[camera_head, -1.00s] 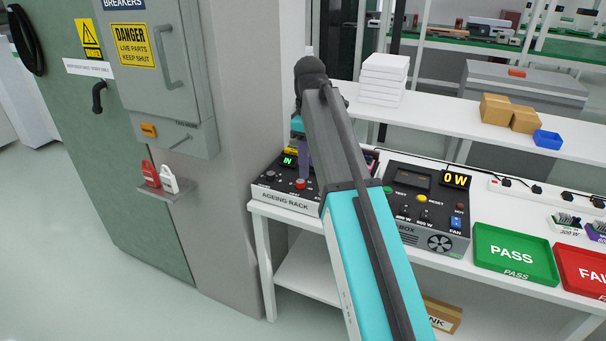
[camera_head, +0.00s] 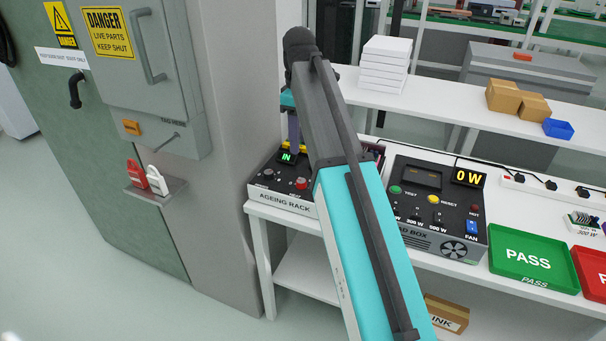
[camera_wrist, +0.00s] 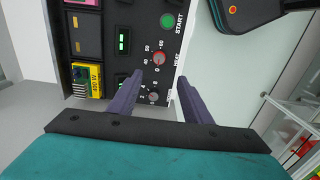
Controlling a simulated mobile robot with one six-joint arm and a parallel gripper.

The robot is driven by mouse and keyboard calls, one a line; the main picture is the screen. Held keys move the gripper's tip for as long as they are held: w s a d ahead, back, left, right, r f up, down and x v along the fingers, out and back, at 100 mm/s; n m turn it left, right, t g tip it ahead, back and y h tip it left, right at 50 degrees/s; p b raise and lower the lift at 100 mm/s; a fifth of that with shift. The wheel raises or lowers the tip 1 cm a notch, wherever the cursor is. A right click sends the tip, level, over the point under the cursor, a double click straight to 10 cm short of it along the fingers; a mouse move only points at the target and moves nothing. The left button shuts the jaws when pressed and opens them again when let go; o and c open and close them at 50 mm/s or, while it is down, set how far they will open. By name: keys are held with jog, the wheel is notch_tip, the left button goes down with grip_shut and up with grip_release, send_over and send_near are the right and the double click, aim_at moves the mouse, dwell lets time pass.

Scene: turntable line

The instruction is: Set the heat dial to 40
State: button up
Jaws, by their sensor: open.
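The ageing rack (camera_head: 285,198) is a black-topped box at the left end of the bench. A red knob (camera_head: 301,183) shows on the rack in the head view. A second, grey numbered dial (camera_wrist: 153,97) sits beside the heat dial. My gripper (camera_wrist: 159,73) is open and empty, its two purple fingers apart on either side of the dials in the picture. In the head view my gripper (camera_head: 294,138) is above the rack, apart from the knobs.
The load box (camera_head: 440,205) stands right of the rack, then a green PASS tray (camera_head: 520,278) and a red FAIL tray. A shelf (camera_head: 440,110) runs behind. A grey pillar and electrical cabinet (camera_head: 165,75) stand close on the left. The wrist view shows a green START button (camera_wrist: 167,20).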

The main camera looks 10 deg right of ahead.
aim_at(301, 181)
jog(key=shift+d+f, duration=0.15)
jog(key=shift+d, duration=0.05)
jog(key=shift+f+p, duration=0.55)
jog(key=shift+f, duration=6.25)
jog(key=c, duration=1.1)
jog(key=shift+o, duration=0.2)
